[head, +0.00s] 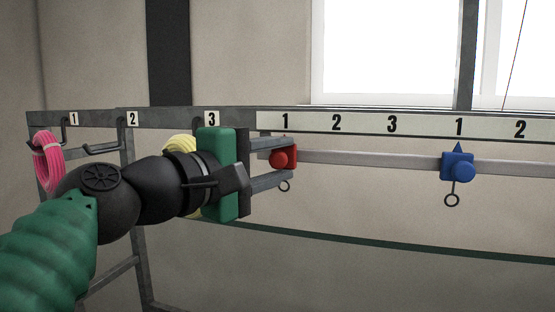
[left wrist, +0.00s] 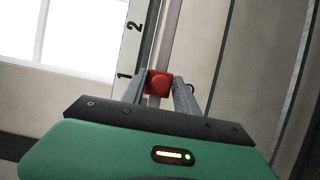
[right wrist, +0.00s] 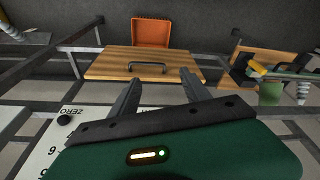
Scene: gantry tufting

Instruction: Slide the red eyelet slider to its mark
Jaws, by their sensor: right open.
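The red eyelet slider (head: 284,158) sits on the grey rail (head: 350,159) below the first "1" of the label strip (head: 364,123), with a small ring hanging under it. My left gripper (head: 284,160) has one finger above the slider and one below it. In the left wrist view the red slider (left wrist: 159,82) lies between the fingertips, very close to both; I cannot tell whether they press on it. The strip reads 1, 2, 3, then 1, 2. My right gripper (right wrist: 160,78) is open and empty, away from the rail.
A blue slider (head: 458,165) with a ring hangs on the rail to the right, below the second "1". Numbered hooks at left hold pink yarn (head: 48,160) and pale yellow yarn (head: 181,146). The right wrist view shows a wooden board (right wrist: 110,66) with a handle and an orange bin (right wrist: 152,32).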

